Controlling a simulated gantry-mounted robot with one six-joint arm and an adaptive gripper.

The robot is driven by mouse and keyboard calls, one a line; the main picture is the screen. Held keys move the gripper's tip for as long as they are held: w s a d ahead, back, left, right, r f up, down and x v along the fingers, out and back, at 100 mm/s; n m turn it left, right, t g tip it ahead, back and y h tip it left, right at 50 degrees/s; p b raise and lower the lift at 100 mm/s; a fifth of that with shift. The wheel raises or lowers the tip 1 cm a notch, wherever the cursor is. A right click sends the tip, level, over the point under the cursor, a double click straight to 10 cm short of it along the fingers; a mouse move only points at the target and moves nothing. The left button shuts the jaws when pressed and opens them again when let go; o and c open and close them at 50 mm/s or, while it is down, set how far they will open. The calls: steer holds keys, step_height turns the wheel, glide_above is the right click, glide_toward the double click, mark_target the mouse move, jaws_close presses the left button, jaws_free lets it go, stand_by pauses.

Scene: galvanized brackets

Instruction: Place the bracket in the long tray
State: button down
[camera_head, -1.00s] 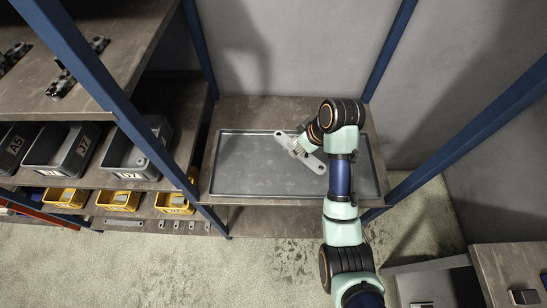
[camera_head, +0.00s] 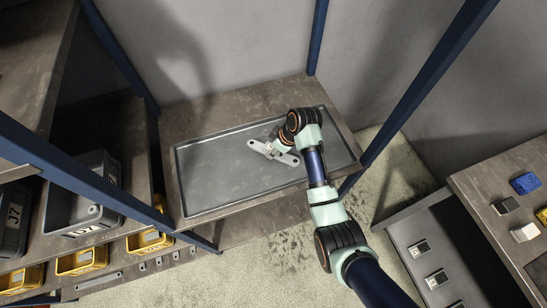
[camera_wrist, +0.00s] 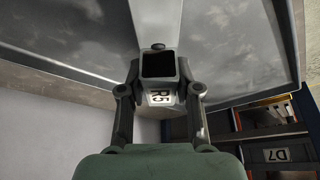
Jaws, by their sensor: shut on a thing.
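The bracket is a pale grey flat bar with holes at its ends (camera_head: 289,159). The long tray (camera_head: 215,181) is a shallow dark grey tray with a raised rim, on a brown shelf. I cannot tell whether the bracket touches the tray floor.
Blue posts (camera_head: 430,85) frame the shelf. A rack at the left holds grey bins (camera_head: 85,205) and yellow bins (camera_head: 80,262). The tray's left half is empty.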

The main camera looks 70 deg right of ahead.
mark_target(274, 160)
steer(key=shift+f+b, duration=0.65)
steer(key=shift+f, duration=1.75)
steer(key=c, duration=0.8)
jaws_free()
steer(key=shift+r, duration=0.1)
steer(key=p+v, duration=0.3)
steer(key=v, duration=0.9)
steer(key=shift+p, duration=0.35)
